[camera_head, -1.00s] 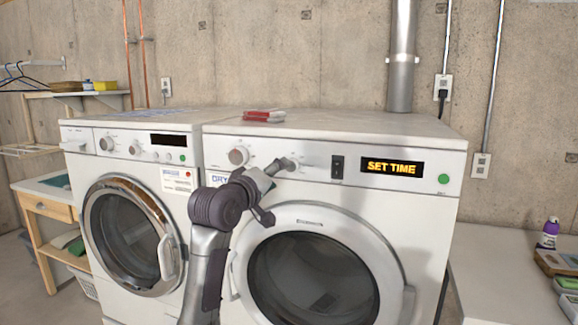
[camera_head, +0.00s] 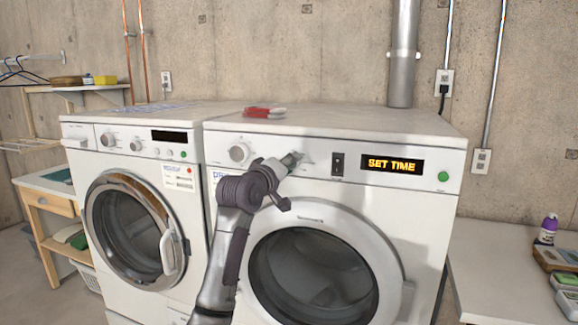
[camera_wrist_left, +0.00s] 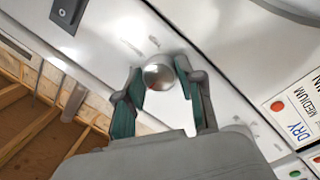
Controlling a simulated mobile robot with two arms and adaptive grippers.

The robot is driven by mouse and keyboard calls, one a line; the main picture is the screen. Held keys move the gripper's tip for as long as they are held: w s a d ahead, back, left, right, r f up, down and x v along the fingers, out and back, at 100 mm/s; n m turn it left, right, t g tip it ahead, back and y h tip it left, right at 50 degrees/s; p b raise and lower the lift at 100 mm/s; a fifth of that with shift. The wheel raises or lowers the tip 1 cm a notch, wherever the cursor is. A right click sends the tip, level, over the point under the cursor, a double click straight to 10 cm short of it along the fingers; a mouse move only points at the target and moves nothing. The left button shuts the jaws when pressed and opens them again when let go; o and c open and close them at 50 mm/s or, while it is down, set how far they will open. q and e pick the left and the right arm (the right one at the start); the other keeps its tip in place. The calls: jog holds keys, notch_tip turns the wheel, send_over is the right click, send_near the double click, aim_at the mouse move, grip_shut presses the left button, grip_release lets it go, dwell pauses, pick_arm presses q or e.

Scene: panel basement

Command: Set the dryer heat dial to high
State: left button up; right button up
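The dryer (camera_head: 215,139) is the white machine with the lit "SET TIME" display (camera_head: 392,165). One round dial (camera_head: 238,153) sits at the left of its panel, clear of my arm. My left gripper (camera_head: 294,159) is at the panel, right of that dial, and covers that spot in the head view. In the left wrist view a round silver knob (camera_wrist_left: 159,76) shows between the two fingertips of my left gripper (camera_wrist_left: 160,70). The fingers are apart around it, with a small gap on the left side. Its heat markings cannot be read. My right gripper is out of view.
A black rocker switch (camera_head: 338,165) and a green button (camera_head: 443,176) are on the same panel. A red-and-white item (camera_head: 264,113) lies on the dryer top. A washer (camera_head: 130,215) stands at left. A bench (camera_head: 510,265) with small items is at right.

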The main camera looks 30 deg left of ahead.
pick_arm(q)
jog(key=c, duration=0.4)
jog(key=shift+d+r+m+g+y+p, duration=0.1)
jog(key=shift+m+g+y+p, duration=0.3)
jog(key=shift+m+p, duration=3.15)
jog(key=shift+m+g+y+p, duration=0.15)
jog(key=shift+m+y+p, duration=0.45)
jog(key=shift+m+p, duration=2.95)
jog(key=shift+d+r+m+g+y+p, duration=0.1)
jog(key=shift+m+g+y+p, duration=0.3)
jog(key=shift+m+p, duration=3.15)
jog(key=m+b, duration=0.3)
jog(key=shift+f+m, duration=0.1)
jog(key=shift+m, duration=0.25)
